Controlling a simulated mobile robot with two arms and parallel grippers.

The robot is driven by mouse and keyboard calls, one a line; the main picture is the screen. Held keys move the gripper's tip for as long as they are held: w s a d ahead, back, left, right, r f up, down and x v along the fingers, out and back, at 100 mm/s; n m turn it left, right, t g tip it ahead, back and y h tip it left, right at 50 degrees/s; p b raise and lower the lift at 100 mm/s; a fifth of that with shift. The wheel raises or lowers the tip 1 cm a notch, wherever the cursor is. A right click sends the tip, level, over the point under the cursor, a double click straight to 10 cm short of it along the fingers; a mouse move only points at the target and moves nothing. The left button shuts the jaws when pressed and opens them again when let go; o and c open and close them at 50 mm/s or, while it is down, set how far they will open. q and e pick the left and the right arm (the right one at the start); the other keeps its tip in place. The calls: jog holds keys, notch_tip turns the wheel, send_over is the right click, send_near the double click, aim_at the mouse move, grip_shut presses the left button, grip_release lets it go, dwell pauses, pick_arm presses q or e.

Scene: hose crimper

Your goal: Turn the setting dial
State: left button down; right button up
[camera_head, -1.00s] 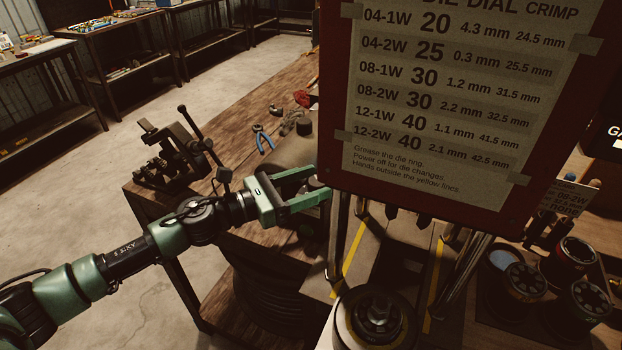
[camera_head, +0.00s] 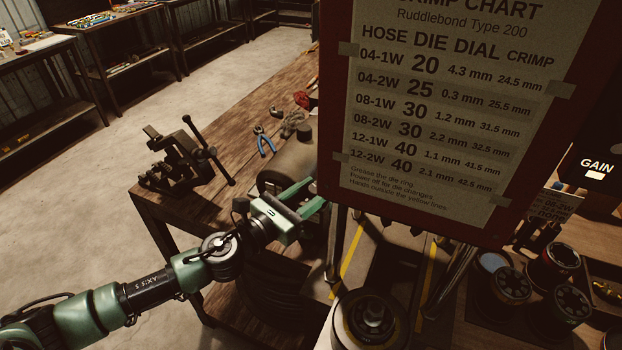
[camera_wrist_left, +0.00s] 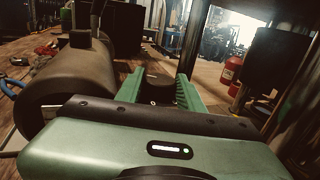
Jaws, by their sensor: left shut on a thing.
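My left gripper (camera_head: 308,203) reaches in from the left beside the crimper, its fingertips partly hidden behind the chart board in the head view. In the left wrist view its two green fingers (camera_wrist_left: 158,88) stand on either side of a dark round knob (camera_wrist_left: 158,79), which looks like the setting dial. The gripper is shut on it. The dial's marks and pointer cannot be read; in the head view the dial is hidden. The crimp chart (camera_head: 440,110) lists hose, die, dial and crimp values. My right gripper is not in view.
A grey cylinder (camera_wrist_left: 72,90) lies close to the left of my gripper. A vise (camera_head: 182,160) and blue-handled pliers (camera_head: 266,143) are on the wooden bench (camera_head: 225,130). The crimper's die head (camera_head: 372,318) is below the chart; several round dies (camera_head: 512,283) stand at right.

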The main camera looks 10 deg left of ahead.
pick_arm(q)
jog(key=shift+s+d+r+n+t+y+p, duration=0.15)
jog(key=shift+n+t+y+p, duration=0.3)
jog(key=shift+y, duration=0.25)
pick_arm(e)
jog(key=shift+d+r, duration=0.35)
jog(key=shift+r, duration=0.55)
pick_arm(q)
jog(key=c, duration=0.9)
grip_release()
jog(key=b+v, duration=0.2)
jog(key=v, duration=0.5)
jog(key=shift+s+b, duration=0.3)
jog(key=shift+b, duration=0.1)
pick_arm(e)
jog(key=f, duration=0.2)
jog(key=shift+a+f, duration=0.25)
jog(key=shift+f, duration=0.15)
